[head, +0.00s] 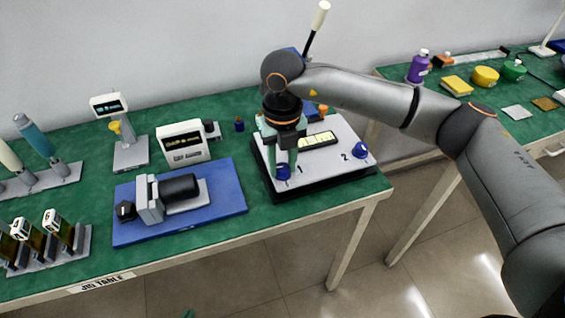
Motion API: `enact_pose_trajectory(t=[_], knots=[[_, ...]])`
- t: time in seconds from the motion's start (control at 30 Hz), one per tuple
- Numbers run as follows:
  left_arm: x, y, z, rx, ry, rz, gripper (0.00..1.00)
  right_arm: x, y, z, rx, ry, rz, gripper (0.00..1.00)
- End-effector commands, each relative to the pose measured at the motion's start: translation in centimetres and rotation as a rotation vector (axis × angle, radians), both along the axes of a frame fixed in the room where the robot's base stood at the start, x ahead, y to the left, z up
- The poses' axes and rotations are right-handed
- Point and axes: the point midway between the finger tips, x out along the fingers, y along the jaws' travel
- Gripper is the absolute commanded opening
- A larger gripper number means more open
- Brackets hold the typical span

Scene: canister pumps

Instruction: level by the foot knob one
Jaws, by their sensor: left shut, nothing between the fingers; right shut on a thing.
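A light-topped plate (331,165) on a black base stands near the right end of the green table. Blue foot knob one (283,173) is at its front left corner, beside the mark 1. Blue foot knob two (361,150) is at its right, beside the mark 2. A level with a yellowish window (318,140) lies on the plate; its bubble is too small to read. My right gripper (284,166) points down from above and is shut on foot knob one. Only a fingertip of my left gripper (188,314) shows at the bottom edge, low in front of the table.
A blue board (230,195) with a black-cylinder device (180,188) lies left of the plate. A display box (184,143) and a display stand (130,150) are behind it. My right arm crosses above the gap to a second table (460,110).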

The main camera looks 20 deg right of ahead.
Motion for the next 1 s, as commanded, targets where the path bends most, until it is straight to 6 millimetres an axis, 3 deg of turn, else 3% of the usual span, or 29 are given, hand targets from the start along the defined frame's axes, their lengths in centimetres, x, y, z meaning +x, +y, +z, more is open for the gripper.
enact_pose_trajectory(t=[0.3, 0.8, 0.83, 1.0], knots=[[0.10, -0.07, 0.05, -0.001, -0.003, -0.002, 0.00, 0.02, 0.02, 0.03, 0.001, -0.001, -0.112, 0.00], [0.11, -0.11, 0.06, -0.001, -0.003, -0.003, 0.00, 0.03, 0.02, 0.05, 0.001, -0.001, -0.130, 0.00], [0.11, -0.11, 0.06, -0.001, -0.003, -0.003, 0.00, 0.03, 0.01, 0.05, 0.001, -0.001, -0.130, 0.37], [0.11, -0.11, 0.05, -0.001, -0.003, -0.003, 0.00, 0.03, 0.01, 0.04, 0.001, -0.001, -0.130, 0.56]])
